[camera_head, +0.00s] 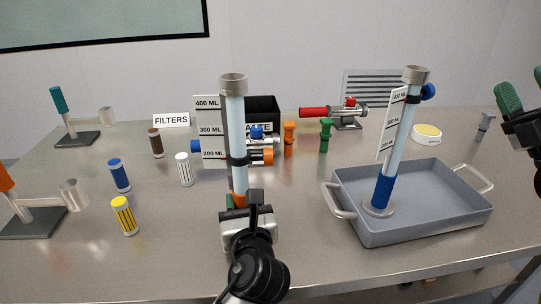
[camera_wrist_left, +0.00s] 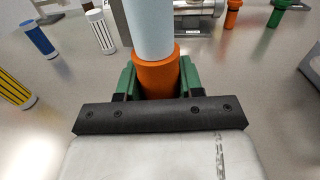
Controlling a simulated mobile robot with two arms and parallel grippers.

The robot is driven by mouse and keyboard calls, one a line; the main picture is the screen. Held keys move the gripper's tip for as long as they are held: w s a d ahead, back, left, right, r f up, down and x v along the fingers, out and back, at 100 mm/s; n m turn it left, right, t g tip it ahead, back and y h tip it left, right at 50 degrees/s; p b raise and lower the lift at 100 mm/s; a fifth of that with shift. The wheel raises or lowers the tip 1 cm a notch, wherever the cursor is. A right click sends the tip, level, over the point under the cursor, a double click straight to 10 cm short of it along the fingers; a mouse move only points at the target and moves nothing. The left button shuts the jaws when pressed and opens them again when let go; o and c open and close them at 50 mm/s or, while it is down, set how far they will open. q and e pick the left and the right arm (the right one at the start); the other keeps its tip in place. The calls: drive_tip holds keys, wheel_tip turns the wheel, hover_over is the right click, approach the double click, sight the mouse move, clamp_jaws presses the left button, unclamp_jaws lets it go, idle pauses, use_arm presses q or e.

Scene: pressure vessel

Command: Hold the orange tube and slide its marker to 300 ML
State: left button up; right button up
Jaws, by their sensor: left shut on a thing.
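The orange tube (camera_head: 236,115) is a clear upright cylinder with a grey top rim and an orange base. A white scale plate (camera_head: 208,129) beside it reads 400, 300 and 200 ML. Its marker (camera_head: 266,155), a dark band with an orange knob on the right, sits near the 200 ML line. My left gripper (camera_head: 241,211) is shut on the orange base, which shows between its green fingers in the left wrist view (camera_wrist_left: 157,75). I cannot tell whether the base touches the table. My right gripper (camera_head: 523,88) is open and empty at the right edge.
A blue-based tube (camera_head: 393,149) with a scale stands in a grey tray (camera_head: 435,218). Yellow (camera_head: 124,216), blue (camera_head: 119,175), white (camera_head: 184,169) and brown (camera_head: 156,143) filters stand at left. Metal vessels and a black box (camera_head: 263,111) are behind the orange tube.

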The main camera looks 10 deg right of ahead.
sight(271, 157)
drive_tip(key=s+a+r+n+g+y, duration=0.1)
drive_tip(key=s+a+n+g+y, duration=0.25)
drive_tip(key=a+n+g, duration=0.5)
drive_tip(key=s+a+r+n+g+y, duration=0.1)
drive_tip(key=s+a+n+g+y, duration=0.1)
drive_tip(key=a+n+g+y, duration=0.5)
drive_tip(key=w+a+f+n+g+h, duration=0.1)
drive_tip(key=w+a+f+n+h, duration=0.3)
drive_tip(key=a+f+n, duration=0.4)
drive_tip(key=w+a+f+n+g+h, duration=0.1)
drive_tip(key=w+a+f+n+h, duration=0.3)
drive_tip(key=n, duration=0.6)
drive_tip(key=shift+h, duration=0.45)
drive_tip(key=x, duration=0.4)
drive_tip(key=s+x, duration=0.1)
drive_tip(key=x, duration=0.8)
drive_tip(key=shift+s+a+f, duration=0.25)
drive_tip(key=shift+s+f, duration=0.1)
drive_tip(key=shift+f, duration=0.05)
